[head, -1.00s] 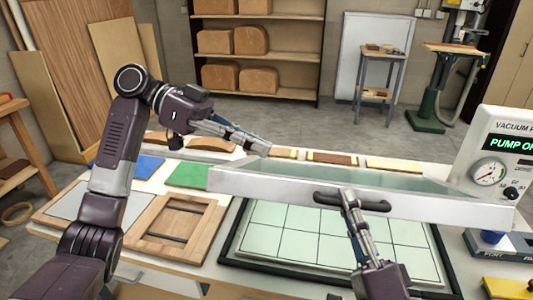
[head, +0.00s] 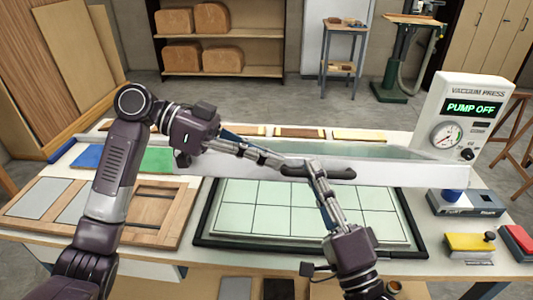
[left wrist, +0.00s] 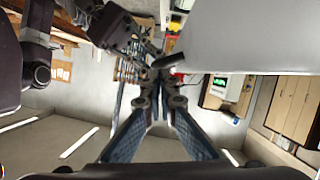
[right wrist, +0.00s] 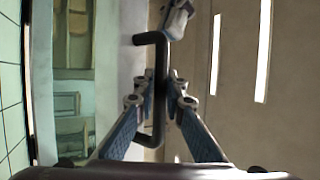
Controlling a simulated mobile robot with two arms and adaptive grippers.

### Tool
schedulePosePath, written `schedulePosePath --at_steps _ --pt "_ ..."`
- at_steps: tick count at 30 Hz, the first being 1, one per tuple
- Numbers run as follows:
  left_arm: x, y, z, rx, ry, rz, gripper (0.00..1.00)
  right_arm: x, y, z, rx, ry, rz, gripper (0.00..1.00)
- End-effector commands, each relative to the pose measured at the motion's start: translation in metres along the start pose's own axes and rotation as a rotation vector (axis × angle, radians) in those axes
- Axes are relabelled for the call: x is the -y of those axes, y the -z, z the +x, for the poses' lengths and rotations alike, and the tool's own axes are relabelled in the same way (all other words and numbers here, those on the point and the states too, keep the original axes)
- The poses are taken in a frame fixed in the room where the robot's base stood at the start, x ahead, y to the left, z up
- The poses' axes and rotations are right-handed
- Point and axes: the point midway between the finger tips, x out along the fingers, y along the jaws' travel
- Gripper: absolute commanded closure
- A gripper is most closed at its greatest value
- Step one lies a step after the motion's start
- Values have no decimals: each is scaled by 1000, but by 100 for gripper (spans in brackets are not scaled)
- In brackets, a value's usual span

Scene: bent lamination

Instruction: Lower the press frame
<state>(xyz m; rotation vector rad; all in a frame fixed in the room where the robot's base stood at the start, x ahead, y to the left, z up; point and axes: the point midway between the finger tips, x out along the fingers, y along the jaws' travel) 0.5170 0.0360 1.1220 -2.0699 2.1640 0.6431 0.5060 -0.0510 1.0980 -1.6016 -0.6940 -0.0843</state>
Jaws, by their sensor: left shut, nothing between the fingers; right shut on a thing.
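The press frame (head: 410,174) is a pale grey rectangular frame with a translucent greenish sheet, raised above the gridded press bed (head: 270,212). A black handle (head: 342,173) is on its front bar; it also shows in the right wrist view (right wrist: 160,55). My right gripper (head: 315,170) is shut on the handle near its middle. My left gripper (head: 284,163) is shut and empty at the handle's left end; I cannot tell whether it touches. In the left wrist view its fingers (left wrist: 158,80) meet beside the pale frame.
The vacuum press box (head: 470,125) at the right reads "PUMP OFF". A wooden frame (head: 158,215) and coloured sheets lie left of the bed. Wood strips lie behind.

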Motion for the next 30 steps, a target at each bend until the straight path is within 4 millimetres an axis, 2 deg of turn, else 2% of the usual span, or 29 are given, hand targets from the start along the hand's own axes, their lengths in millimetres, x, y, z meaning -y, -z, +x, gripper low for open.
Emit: schedulePosePath --at_steps 5,12,20,21,23,30 --pt "-1 -3 1 1 2 6 100 0 0 0 -1 0 0 100" --pt "-9 -24 9 2 19 51 100 0 0 0 -1 0 0 100" --pt "-10 -27 11 6 15 55 100 1 0 1 0 3 0 100" --pt "-10 -27 11 6 14 55 100 1 0 1 0 3 0 88" --pt "-11 -27 12 7 13 55 100 2 0 1 0 4 0 82" --pt "-10 -25 11 2 17 56 100 1 0 0 0 2 0 82"
